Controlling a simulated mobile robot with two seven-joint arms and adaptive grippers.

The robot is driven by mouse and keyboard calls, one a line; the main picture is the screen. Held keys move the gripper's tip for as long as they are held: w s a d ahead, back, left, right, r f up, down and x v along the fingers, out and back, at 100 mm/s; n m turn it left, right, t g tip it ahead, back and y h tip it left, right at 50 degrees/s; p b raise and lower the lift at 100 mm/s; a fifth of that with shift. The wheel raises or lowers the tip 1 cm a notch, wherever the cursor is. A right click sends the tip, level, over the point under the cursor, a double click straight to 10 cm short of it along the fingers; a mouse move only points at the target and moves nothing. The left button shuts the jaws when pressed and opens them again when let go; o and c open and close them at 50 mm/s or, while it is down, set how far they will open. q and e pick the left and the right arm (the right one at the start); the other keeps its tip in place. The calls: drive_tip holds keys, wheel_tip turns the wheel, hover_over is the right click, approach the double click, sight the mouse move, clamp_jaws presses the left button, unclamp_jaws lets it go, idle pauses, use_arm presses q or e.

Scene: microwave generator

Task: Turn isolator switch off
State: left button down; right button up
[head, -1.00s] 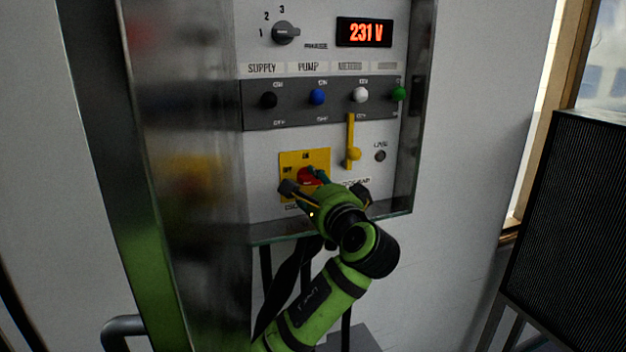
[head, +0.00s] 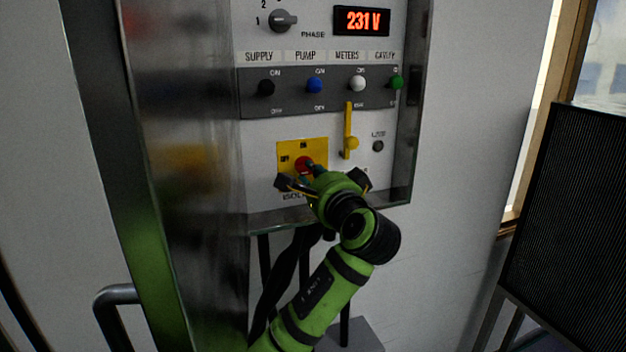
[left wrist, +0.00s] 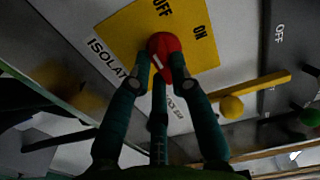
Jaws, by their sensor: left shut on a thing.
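The isolator switch is a red round knob (head: 304,164) on a yellow plate (head: 287,149) low on the panel. The plate has ON at the top and OFF at the left in the head view. My left gripper (head: 312,172) reaches it from below right. In the left wrist view the red knob (left wrist: 164,42) sits between the tips of my left gripper's fingers (left wrist: 164,66), which are shut on it. A pale mark shows on the knob, but the fingers partly hide it and I cannot tell its exact setting. My right gripper is not in view.
A yellow lever (head: 348,122) with a ball end stands just right of the plate. Above are black, blue, white and green knobs in a grey strip (head: 300,102), a phase dial (head: 283,20) and a display (head: 361,21) reading 231 V. A metal cabinet edge borders the panel.

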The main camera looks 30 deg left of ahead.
use_arm(q)
drive_tip(key=c, duration=1.4)
unclamp_jaws()
drive_tip(key=shift+r, duration=0.1)
drive_tip(key=shift+o, duration=1.4)
drive_tip(key=shift+a, duration=0.15)
drive_tip(key=v, duration=1.2)
